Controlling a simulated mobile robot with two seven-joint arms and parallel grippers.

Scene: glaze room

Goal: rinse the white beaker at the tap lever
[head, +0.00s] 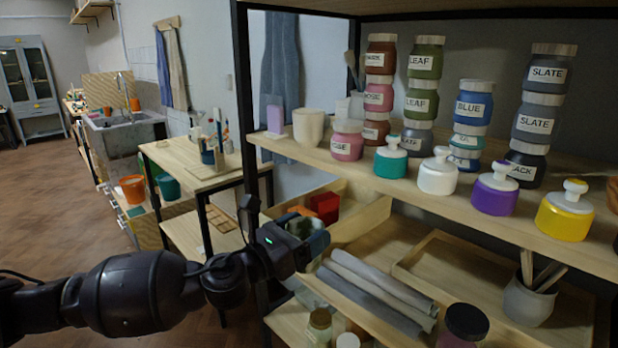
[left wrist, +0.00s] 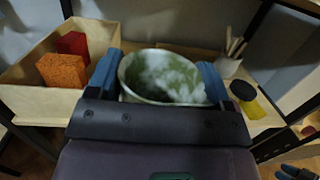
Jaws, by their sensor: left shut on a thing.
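My left gripper (head: 316,238) is in front of the shelf unit, at the lower shelf's left end. In the left wrist view its blue fingers (left wrist: 158,82) are shut on either side of a round pale beaker (left wrist: 165,78), mouth facing the camera, green with white patches inside. In the head view the beaker (head: 300,226) is mostly hidden by the gripper. The tap (head: 122,84) stands over the grey sink (head: 125,135) far off at the back left; its lever is too small to make out. Part of my right gripper (left wrist: 297,172) shows at the left wrist view's lower right corner; its jaws are unclear.
A wooden bin (head: 362,222) with red and orange blocks is beside the gripper. Rolled grey cloths (head: 385,285) lie in front. The upper shelf holds a cream cup (head: 308,127), bottles and stacked jars. A side table (head: 195,172) stands between shelf and sink; floor at left is clear.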

